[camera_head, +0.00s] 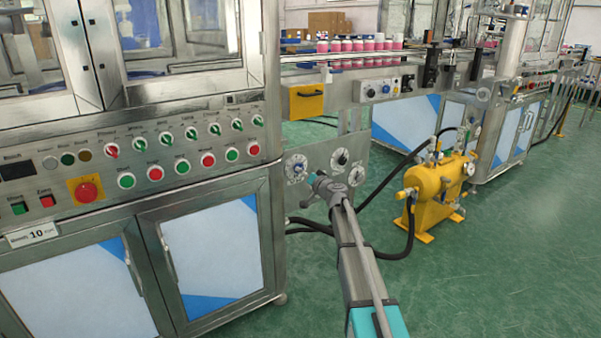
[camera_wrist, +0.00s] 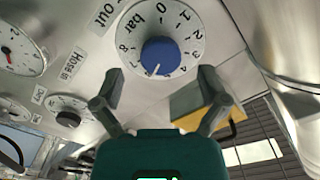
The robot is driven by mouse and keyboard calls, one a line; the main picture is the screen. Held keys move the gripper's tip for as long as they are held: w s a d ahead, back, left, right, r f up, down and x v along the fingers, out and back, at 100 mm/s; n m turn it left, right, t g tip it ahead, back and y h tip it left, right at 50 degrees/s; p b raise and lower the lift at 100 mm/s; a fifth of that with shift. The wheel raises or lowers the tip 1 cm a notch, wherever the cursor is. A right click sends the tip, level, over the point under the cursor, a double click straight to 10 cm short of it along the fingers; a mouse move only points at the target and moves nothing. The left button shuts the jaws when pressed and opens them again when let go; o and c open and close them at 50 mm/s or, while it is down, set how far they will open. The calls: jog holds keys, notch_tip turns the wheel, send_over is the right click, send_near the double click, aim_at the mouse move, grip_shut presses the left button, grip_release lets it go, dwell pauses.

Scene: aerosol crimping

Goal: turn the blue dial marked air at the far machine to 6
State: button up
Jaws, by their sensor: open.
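The blue dial (camera_wrist: 158,56) sits on a round white scale plate marked "bar" with numbers around it, upside down in the wrist view. A white mark on the dial points toward the numbers on the plate's lower side; the exact number there is too small to read. In the head view the blue dial (camera_head: 297,168) is on the grey panel right of the near machine. My gripper (camera_wrist: 160,76) is open, its fingers apart on either side below the dial, seemingly not touching it. In the head view my gripper (camera_head: 313,180) is close in front of the dial, at its lower right.
A black knob (camera_head: 340,158) and a gauge (camera_head: 356,175) share the panel. In the wrist view, another black knob (camera_wrist: 68,118) and a gauge (camera_wrist: 18,50) are at left. A yellow tank (camera_head: 437,190) with black hoses stands on the green floor to the right.

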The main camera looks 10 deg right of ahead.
jog(key=v, duration=0.8)
jog(key=shift+s, duration=0.15)
jog(key=shift+d, duration=0.1)
jog(key=s+a+f+n+g+p, duration=0.3)
jog(key=s+a+g, duration=0.25)
jog(key=s, duration=0.35)
jog(key=s+a+f+n+g+p, duration=0.2)
jog(key=s+a+f+g, duration=0.15)
jog(key=s+a, duration=0.4)
jog(key=s+d+m+g+h+p, duration=0.1)
jog(key=s+d+g+h+p, duration=0.25)
jog(key=s, duration=0.75)
jog(key=s+d+g+h+p, duration=0.2)
jog(key=s+g+h+p, duration=0.15)
jog(key=s, duration=0.75)
notch_tip(320, 180, up, 36)
jog(key=p, duration=3.6)
jog(key=shift+d+g, duration=0.25)
jog(key=shift+g, duration=0.05)
jog(key=shift+w+f, duration=0.1)
jog(key=shift+w, duration=0.05)
